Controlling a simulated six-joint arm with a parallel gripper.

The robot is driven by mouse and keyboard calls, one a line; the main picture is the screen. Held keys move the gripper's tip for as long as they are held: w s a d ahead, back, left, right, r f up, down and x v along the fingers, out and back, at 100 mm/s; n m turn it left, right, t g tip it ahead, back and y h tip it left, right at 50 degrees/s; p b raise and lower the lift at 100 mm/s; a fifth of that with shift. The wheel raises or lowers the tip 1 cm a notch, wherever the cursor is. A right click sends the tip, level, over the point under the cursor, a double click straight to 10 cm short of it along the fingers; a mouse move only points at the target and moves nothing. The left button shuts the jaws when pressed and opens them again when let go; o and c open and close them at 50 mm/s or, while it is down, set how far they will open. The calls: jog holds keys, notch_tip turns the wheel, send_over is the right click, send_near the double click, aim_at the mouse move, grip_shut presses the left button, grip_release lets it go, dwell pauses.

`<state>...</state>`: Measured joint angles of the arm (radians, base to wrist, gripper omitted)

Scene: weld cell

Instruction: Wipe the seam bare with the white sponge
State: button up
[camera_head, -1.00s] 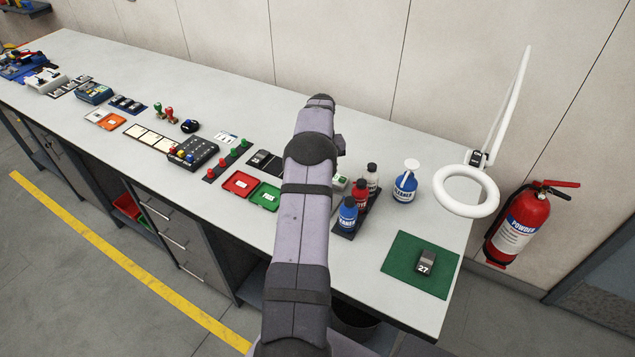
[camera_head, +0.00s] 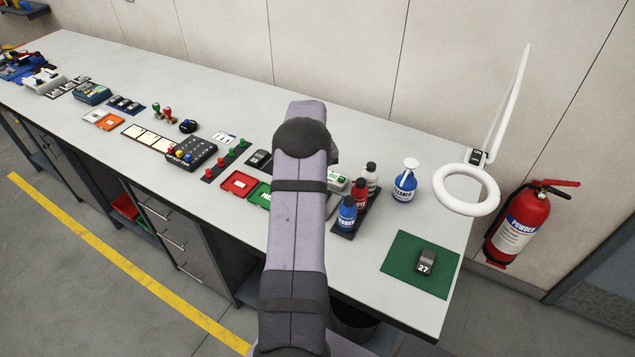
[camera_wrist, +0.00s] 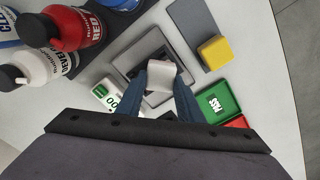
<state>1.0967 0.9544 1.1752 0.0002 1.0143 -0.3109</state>
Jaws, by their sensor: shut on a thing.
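My gripper (camera_wrist: 161,82) is shut on the white sponge (camera_wrist: 160,70), a small pale block between its two blue fingers in the wrist view. The sponge is over a grey square tray (camera_wrist: 126,50) with a dark inside; I cannot tell whether they touch. In the head view my arm hides the gripper and sponge. A dark grey block marked 27 (camera_head: 427,261) lies on a green mat (camera_head: 400,279) at the right end of the bench. I cannot make out a seam in either view.
Red (camera_wrist: 75,27) and white (camera_wrist: 42,68) bottles stand left of the gripper in the wrist view. A yellow block (camera_wrist: 214,52) and green PASS tray (camera_wrist: 233,101) are at right.

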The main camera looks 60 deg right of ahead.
jog(key=shift+a+f, duration=0.1)
jog(key=shift+a, duration=0.75)
jog(key=shift+a+r, duration=0.2)
jog(key=shift+a, duration=0.15)
notch_tip(320, 180, up, 8)
jog(key=p, duration=0.5)
jog(key=shift+d+p, duration=0.15)
jog(key=shift+p, duration=0.15)
jog(key=shift+w, duration=0.15)
